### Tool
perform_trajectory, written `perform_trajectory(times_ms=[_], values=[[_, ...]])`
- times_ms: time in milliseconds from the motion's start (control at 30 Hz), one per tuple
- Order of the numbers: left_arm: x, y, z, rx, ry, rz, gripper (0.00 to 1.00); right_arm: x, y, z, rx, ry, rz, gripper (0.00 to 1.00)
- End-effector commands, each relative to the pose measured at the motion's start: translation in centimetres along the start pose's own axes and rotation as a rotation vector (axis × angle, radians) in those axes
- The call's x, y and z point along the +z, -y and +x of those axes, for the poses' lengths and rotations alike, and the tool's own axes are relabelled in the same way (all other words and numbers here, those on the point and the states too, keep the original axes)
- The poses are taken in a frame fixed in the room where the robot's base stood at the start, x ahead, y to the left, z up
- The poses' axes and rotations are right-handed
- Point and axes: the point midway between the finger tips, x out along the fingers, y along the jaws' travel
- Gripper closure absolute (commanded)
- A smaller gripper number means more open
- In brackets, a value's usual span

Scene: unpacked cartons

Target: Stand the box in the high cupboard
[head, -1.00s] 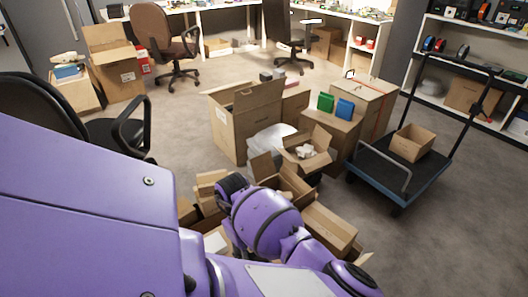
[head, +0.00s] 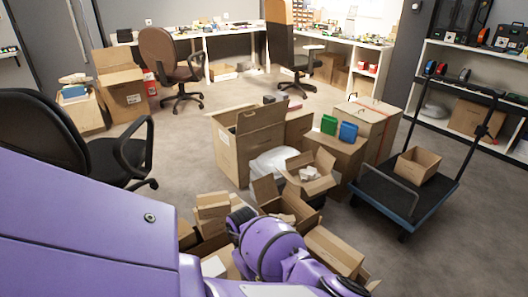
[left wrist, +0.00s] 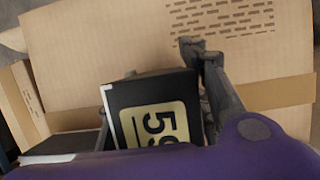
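A black box (left wrist: 153,110) with a gold label, its digits turned sideways, shows in the left wrist view. My left gripper (left wrist: 160,75) is around its upper part, with a dark finger along its right side and the other finger mostly hidden at its left. Whether the fingers press on the box cannot be told. My purple wrist covers the box's lower part. In the head view my left arm reaches down among the open cartons, and its gripper and the box are hidden. My right gripper is in neither view. No high cupboard can be made out.
Open cartons (head: 333,250) crowd around my left arm. A large carton (head: 233,160) stands behind them. A blue cart (head: 385,196) with a small carton is at right, before a shelf unit (head: 425,118). An office chair (head: 40,110) stands at left. Floor is clear behind.

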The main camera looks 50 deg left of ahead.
Motion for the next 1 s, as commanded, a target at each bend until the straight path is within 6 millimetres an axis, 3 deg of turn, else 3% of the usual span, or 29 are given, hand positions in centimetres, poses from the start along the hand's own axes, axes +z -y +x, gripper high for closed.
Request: perform_trajectory(times_ms=[33,133,533,667,1000], values=[[0.0,0.0,0.0,0.0,0.0,0.0,0.53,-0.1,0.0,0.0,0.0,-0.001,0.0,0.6],[0.0,0.0,0.0,-0.001,0.0,0.0,0.4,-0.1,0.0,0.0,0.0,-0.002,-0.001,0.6],[0.1,0.0,-0.5,0.0,-0.001,0.0,0.39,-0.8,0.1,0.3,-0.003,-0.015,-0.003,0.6],[0.1,0.0,-2.5,0.0,-0.002,0.0,0.39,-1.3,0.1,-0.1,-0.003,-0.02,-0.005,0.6],[0.1,0.0,-9.6,0.0,-0.002,0.0,0.39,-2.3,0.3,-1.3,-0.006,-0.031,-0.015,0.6]])
